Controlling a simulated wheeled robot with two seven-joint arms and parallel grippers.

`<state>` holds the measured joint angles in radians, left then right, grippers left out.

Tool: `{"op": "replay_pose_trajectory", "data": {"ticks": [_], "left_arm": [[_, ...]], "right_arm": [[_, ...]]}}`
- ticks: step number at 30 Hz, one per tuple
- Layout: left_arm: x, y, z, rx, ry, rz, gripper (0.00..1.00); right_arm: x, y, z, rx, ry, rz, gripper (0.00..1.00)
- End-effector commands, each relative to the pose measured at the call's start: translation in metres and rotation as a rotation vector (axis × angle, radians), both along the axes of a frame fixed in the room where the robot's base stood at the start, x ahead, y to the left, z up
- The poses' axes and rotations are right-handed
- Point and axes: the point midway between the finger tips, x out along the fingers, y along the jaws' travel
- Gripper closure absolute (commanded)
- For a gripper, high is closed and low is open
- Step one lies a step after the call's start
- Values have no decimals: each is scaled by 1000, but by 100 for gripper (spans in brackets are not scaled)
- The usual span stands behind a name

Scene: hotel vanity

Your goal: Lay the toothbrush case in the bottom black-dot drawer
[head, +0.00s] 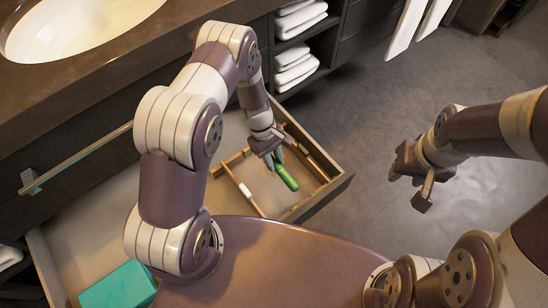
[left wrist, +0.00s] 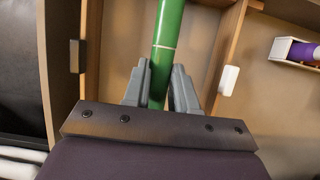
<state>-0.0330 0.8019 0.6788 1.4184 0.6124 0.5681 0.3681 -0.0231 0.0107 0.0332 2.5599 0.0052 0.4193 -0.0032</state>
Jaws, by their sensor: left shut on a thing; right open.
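The toothbrush case, a green cylinder (head: 287,178), is held between the fingers of my left gripper (head: 277,158). In the left wrist view the case (left wrist: 170,25) runs lengthwise between the two grey fingers (left wrist: 161,72), which are shut on it. The case is over a compartment with wooden dividers in an open drawer (head: 326,198). I cannot tell whether it touches the drawer floor. No black dot shows on the drawer. My right gripper (head: 407,190) is open and empty, above the floor to the right of the drawer.
A teal box (head: 118,286) lies in the drawer's left part. A purple item (left wrist: 302,52) in a white holder shows in the left wrist view. A long bar handle (head: 85,157), the sink counter (head: 95,85) and shelves of white towels (head: 297,55) are behind. The floor at right is clear.

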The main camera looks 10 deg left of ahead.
Motion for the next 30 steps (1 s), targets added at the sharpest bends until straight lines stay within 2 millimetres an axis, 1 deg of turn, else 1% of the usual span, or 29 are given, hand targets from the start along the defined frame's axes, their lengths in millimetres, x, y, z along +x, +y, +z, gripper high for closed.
{"op": "replay_pose_trajectory", "data": {"ticks": [1, 15, 20, 28, 29, 30], "left_arm": [[0, 0, -14, 0, 0, 0, 100], [0, 0, -78, 0, 2, 1, 100], [0, 0, -87, 0, 0, 0, 100], [0, 0, -86, 0, 0, 0, 100], [0, 0, -86, 0, 0, 0, 67], [0, 0, -86, 0, 0, 0, 54]], "right_arm": [[0, 0, -14, 0, 0, 0, 57], [0, 0, -70, 0, 0, 0, 57], [0, 0, -78, 0, 0, 0, 57], [0, 0, -77, 0, 0, 0, 57], [0, 0, -77, 0, 0, 0, 57], [0, 0, -77, 0, 0, 0, 57]]}}
